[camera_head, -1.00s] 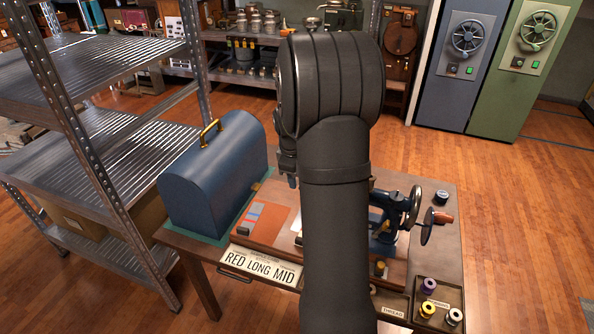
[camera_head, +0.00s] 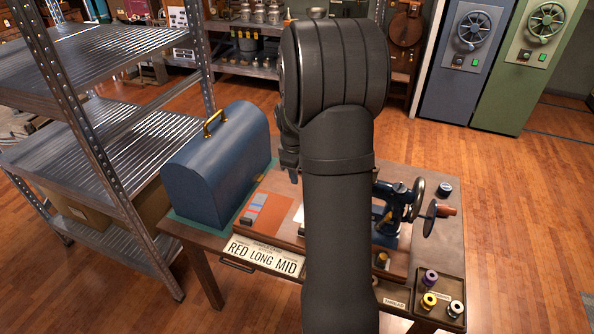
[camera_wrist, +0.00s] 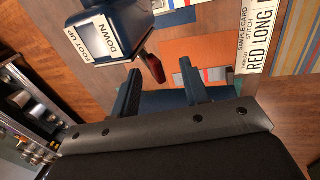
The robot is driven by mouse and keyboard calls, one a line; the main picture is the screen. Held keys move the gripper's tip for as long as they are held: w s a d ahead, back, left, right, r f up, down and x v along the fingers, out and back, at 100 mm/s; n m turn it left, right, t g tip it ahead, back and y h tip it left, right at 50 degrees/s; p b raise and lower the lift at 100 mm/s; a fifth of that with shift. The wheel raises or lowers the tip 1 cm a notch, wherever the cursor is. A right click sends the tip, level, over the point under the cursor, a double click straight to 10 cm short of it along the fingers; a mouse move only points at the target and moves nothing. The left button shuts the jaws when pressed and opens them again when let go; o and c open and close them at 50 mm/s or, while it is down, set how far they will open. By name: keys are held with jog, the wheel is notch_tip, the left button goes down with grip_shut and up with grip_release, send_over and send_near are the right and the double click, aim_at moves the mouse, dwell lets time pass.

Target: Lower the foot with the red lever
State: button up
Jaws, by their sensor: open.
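The sewing machine (camera_head: 392,208) is dark blue and stands on its wooden base on the table, partly hidden behind my arm in the head view. Its head (camera_wrist: 112,28) shows in the wrist view, with white labels reading "DOWN" and "FOOT UP". The red lever (camera_wrist: 153,66) sticks out below the head. My gripper (camera_wrist: 160,66) is open, with one finger on each side of the lever in the picture. I cannot tell how deep the lever sits between them, and no contact is plain. The presser foot is not clearly seen.
A blue domed case (camera_head: 217,165) stands on the table's left. A card reading "RED LONG MID" (camera_head: 264,258) lies at the front edge. A tray (camera_head: 440,318) with thread spools is at the front right. Metal shelving (camera_head: 140,150) stands close on the left.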

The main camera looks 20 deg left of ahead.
jog(key=shift+w+r, duration=0.1)
jog(key=shift+w, duration=0.05)
jog(key=shift+r, duration=0.25)
jog(key=v, duration=0.7)
jog(key=shift+r, duration=0.3)
dwell(0.8)
jog(key=shift+x, duration=4.05)
